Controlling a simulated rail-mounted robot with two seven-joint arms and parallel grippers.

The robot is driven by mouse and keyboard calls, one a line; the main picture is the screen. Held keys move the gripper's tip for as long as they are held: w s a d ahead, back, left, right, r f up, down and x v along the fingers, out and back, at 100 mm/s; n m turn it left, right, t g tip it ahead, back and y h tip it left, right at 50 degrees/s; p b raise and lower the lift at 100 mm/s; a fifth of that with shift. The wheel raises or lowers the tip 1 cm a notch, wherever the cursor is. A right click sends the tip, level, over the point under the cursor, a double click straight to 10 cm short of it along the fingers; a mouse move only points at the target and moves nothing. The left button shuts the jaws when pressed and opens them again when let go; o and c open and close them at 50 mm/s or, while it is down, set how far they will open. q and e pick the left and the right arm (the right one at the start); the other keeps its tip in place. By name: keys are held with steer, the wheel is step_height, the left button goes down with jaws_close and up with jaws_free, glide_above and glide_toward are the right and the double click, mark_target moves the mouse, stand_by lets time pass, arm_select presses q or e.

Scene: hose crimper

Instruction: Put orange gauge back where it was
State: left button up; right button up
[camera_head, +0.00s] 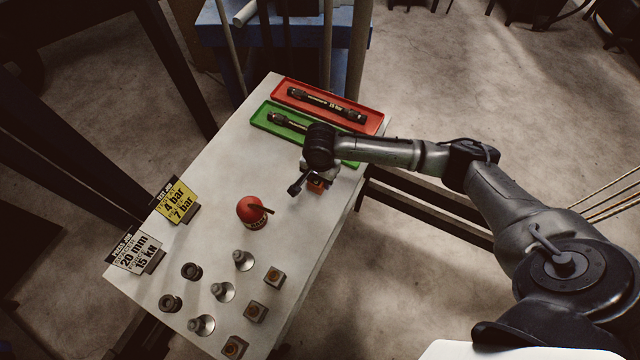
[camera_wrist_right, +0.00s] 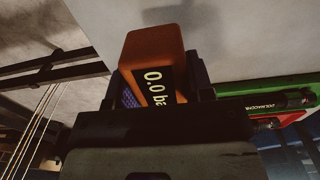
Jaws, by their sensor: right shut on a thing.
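The orange gauge (camera_wrist_right: 155,55) is a small block with a dark display reading "0.0 ba…" in the right wrist view. My right gripper (camera_wrist_right: 158,85) is shut on it, with a dark finger on each side. In the head view the gauge (camera_head: 317,185) shows as a small orange patch under my right gripper (camera_head: 312,180), near the table's right edge in front of the green tray. I cannot tell whether the gauge touches the table. My left gripper is not in view.
A green tray (camera_head: 258,117) and a red tray (camera_head: 372,124) each hold a dark hose. A red round object (camera_head: 250,209) stands mid-table. Several metal fittings (camera_head: 243,260) and square blocks (camera_head: 275,277) stand nearer the front. Two signs (camera_head: 177,200) stand along the left edge.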

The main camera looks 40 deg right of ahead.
mark_target(320, 185)
steer(key=shift+f+b, duration=0.4)
steer(key=shift+f, duration=1.6)
steer(key=o, duration=0.6)
steer(key=shift+f, duration=0.1)
steer(key=o, duration=0.5)
